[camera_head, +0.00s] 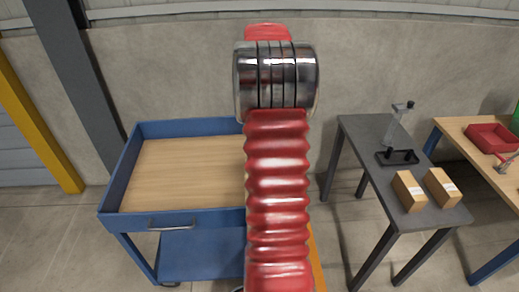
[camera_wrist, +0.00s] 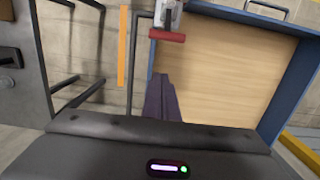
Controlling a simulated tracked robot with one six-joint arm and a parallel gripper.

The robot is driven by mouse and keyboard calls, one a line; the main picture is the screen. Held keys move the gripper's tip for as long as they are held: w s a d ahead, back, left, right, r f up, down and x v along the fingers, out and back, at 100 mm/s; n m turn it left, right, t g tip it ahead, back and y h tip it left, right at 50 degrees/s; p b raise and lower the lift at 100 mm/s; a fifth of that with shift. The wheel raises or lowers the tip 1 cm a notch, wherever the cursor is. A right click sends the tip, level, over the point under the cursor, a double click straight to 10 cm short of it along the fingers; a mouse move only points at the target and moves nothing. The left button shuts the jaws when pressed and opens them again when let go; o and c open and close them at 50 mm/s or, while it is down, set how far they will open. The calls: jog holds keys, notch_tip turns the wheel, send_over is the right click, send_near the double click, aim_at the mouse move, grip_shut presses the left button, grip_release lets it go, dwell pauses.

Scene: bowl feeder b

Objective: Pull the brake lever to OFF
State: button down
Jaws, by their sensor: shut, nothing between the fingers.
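A grey bracket with a red bar across its end (camera_wrist: 167,36) shows at the top of the wrist view, by a corner of the blue cart. It looks like the brake lever. No ON or OFF marking can be read. In the head view that corner of the blue cart (camera_head: 185,219) is hidden behind my red arm. My gripper (camera_wrist: 160,78) shows in the wrist view with its dark fingers together and empty. In the picture its tips are below the red bar, with a gap between them. My gripper is hidden in the head view.
The cart has a raised blue rim around a bare wooden top (camera_head: 185,170). To its right, a dark table (camera_head: 365,135) carries a stand with a black base (camera_head: 397,157) and two cardboard boxes (camera_head: 409,190). A wooden table with a red bin (camera_head: 490,137) stands farther right.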

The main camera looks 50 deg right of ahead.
jog(key=s+a+f, duration=0.3)
jog(key=f, duration=0.5)
jog(key=shift+a+f, duration=0.2)
dwell(0.7)
